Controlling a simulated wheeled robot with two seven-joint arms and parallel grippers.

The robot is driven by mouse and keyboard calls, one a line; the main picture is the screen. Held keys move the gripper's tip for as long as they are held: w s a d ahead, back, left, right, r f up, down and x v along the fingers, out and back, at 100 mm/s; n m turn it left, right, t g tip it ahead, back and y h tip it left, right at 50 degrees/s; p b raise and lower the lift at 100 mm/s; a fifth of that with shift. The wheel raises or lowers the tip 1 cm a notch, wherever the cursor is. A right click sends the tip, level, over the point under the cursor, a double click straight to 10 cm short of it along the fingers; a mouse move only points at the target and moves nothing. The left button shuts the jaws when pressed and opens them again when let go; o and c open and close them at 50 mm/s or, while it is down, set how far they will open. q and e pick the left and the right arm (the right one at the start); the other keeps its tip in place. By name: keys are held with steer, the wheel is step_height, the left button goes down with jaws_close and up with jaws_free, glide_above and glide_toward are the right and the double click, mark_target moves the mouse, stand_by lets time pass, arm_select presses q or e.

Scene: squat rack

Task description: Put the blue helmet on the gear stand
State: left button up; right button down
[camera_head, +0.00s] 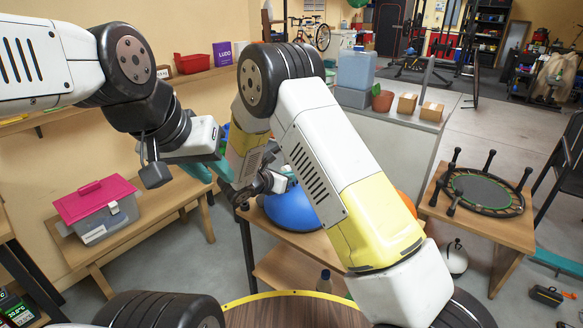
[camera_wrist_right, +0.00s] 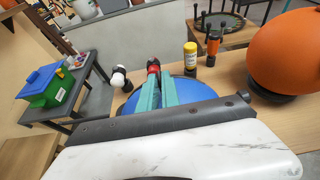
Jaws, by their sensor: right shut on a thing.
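The blue helmet (camera_head: 292,209) shows as a smooth blue dome above the wooden table in the head view. It shows under the teal fingers in the right wrist view (camera_wrist_right: 196,91). My right gripper (camera_wrist_right: 158,76) is shut at this dome; the exact contact is hidden. A small red and black thing (camera_wrist_right: 153,67) shows at its fingertips. My left gripper (camera_head: 214,170) hangs left of the dome, apart from it; its teal fingers look spread with nothing between them. I cannot pick out the gear stand with certainty.
A pink-lidded box (camera_head: 100,207) sits on the left bench. A small trampoline (camera_head: 484,192) lies on the right table.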

steer(key=shift+f, duration=0.55)
steer(key=c, duration=1.5)
jaws_free()
steer(key=shift+a, duration=0.1)
